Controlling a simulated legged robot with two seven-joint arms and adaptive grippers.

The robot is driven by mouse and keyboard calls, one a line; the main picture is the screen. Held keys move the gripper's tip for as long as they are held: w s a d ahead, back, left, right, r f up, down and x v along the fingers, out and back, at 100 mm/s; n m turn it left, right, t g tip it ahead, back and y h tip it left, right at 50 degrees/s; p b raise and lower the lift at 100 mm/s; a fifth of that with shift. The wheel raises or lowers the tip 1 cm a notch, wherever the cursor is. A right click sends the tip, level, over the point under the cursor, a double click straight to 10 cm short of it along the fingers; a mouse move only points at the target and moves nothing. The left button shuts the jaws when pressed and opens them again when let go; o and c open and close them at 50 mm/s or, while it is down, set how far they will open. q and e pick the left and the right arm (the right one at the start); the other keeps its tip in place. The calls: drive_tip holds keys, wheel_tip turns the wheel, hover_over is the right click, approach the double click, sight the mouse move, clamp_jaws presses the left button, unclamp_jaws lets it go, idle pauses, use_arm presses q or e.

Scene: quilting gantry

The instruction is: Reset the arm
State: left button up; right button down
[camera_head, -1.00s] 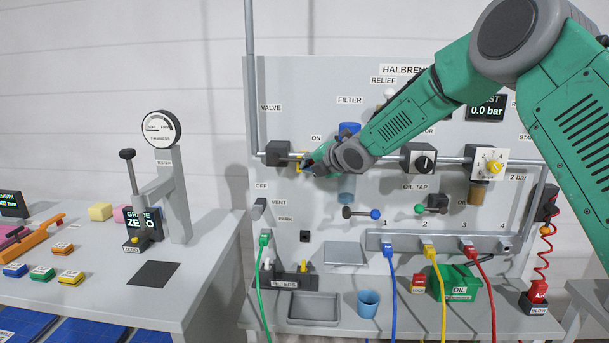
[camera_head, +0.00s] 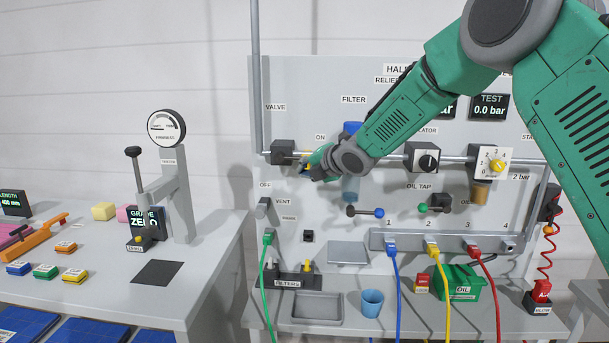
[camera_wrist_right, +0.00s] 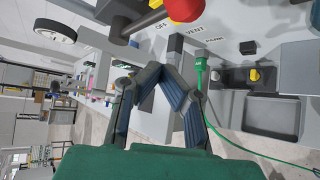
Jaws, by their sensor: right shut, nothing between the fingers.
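My right arm comes in from the right in the head view and reaches across the grey panel (camera_head: 330,90). My right gripper (camera_head: 306,170) is just below and right of the black valve block (camera_head: 283,152), in front of the pipe. In the right wrist view, the fingers (camera_wrist_right: 164,74) are shut with nothing between them. A red ball knob (camera_wrist_right: 185,8) is near the top of that view, apart from the fingertips. Whether the gripper touches the valve parts cannot be told from the head view. My left gripper is not in view.
The panel's pipe carries a regulator (camera_head: 423,157) and a dial (camera_head: 492,162). Below are the vent switch (camera_head: 262,207), coloured hoses, a shallow grey tray (camera_head: 315,308) and a blue cup (camera_head: 371,303). A gauge stand (camera_head: 178,195) is on the left table. Floor space shows between the tables.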

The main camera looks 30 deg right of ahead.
drive_tip(key=d+b+v, duration=0.1)
drive_tip(key=v, duration=0.7)
drive_tip(key=s+a+f+m+g+b, duration=0.2)
drive_tip(key=s+a+f+m, duration=0.15)
drive_tip(key=f, duration=0.75)
drive_tip(key=s+a+f+m+g+b, duration=0.1)
drive_tip(key=s+a+f+m, duration=0.3)
drive_tip(key=f, duration=0.7)
drive_tip(key=s+a+f+m+g+b, duration=0.25)
drive_tip(key=s+f, duration=0.25)
drive_tip(key=f, duration=0.6)
drive_tip(key=s+a+f+m+g+b, duration=0.1)
drive_tip(key=s+f+m+g+b, duration=0.1)
drive_tip(key=s+f+m, duration=0.5)
drive_tip(key=s+a+f+m+g+h+b, duration=0.1)
drive_tip(key=s+f+m+g+b, duration=0.2)
drive_tip(key=s+f+m, duration=0.4)
drive_tip(key=s+f+g, duration=0.1)
drive_tip(key=s+f, duration=0.3)
drive_tip(key=s, duration=0.5)
drive_tip(key=s+f, duration=0.5)
drive_tip(key=s, duration=0.4)
drive_tip(key=shift+s+g+h, duration=0.15)
drive_tip(key=shift+g+h, duration=0.15)
drive_tip(key=shift+g, duration=0.05)
